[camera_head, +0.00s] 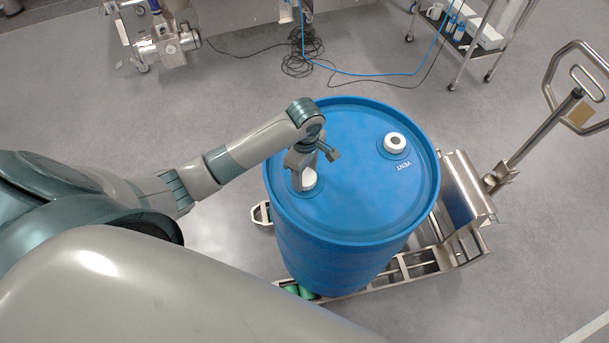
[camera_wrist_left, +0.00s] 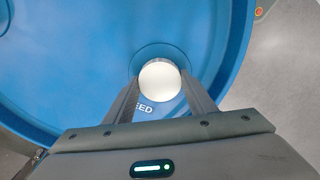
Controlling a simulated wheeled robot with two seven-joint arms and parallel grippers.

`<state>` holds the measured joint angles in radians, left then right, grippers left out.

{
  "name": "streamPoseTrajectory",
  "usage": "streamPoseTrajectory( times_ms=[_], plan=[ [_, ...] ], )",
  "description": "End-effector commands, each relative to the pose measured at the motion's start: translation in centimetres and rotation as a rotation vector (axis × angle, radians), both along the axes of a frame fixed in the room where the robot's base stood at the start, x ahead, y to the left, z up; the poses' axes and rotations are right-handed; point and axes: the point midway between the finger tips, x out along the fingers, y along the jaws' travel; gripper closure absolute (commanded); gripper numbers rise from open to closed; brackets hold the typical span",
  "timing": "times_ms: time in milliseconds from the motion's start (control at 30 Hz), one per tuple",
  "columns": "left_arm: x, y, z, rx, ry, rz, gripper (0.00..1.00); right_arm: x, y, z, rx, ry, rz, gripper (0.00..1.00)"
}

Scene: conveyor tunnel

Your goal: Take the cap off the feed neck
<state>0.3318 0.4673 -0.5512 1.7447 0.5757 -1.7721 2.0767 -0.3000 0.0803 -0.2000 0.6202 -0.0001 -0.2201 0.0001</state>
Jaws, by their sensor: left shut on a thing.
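A blue drum (camera_head: 345,200) stands upright, with two necks on its top. The white cap (camera_head: 309,180) is at the feed neck on the left of the drum top. My left gripper (camera_head: 303,180) reaches down over it and is shut on it. In the left wrist view the white cap (camera_wrist_left: 160,81) sits between the fingertips of my left gripper (camera_wrist_left: 160,84), and part of the word FEED shows beside it. I cannot tell whether the cap is seated or lifted. A second white cap (camera_head: 395,142) with a dark centre sits by the word VENT. My right gripper is not in view.
The drum rests on a metal pallet truck or drum carrier (camera_head: 420,263) whose handle (camera_head: 545,125) rises at the right. Steel equipment (camera_head: 165,45) and a wheeled cart (camera_head: 470,45) stand at the back. Loose black and blue cables (camera_head: 303,62) lie on the floor behind the drum.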

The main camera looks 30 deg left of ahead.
Motion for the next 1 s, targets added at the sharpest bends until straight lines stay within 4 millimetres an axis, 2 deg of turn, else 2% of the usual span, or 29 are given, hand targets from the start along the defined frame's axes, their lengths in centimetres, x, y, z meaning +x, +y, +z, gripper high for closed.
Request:
streamPoseTrajectory(
  times_ms=[333,767,1000],
  plan=[
    [0.01,-0.12,0.02,-0.003,0.0,0.383,0.76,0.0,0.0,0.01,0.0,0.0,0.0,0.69],
    [0.05,-0.06,0.06,-0.002,-0.001,0.446,0.76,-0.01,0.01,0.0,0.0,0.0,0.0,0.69],
    [0.03,-0.19,0.05,-0.006,0.0,0.692,0.76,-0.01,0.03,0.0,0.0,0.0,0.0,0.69]
  ],
)
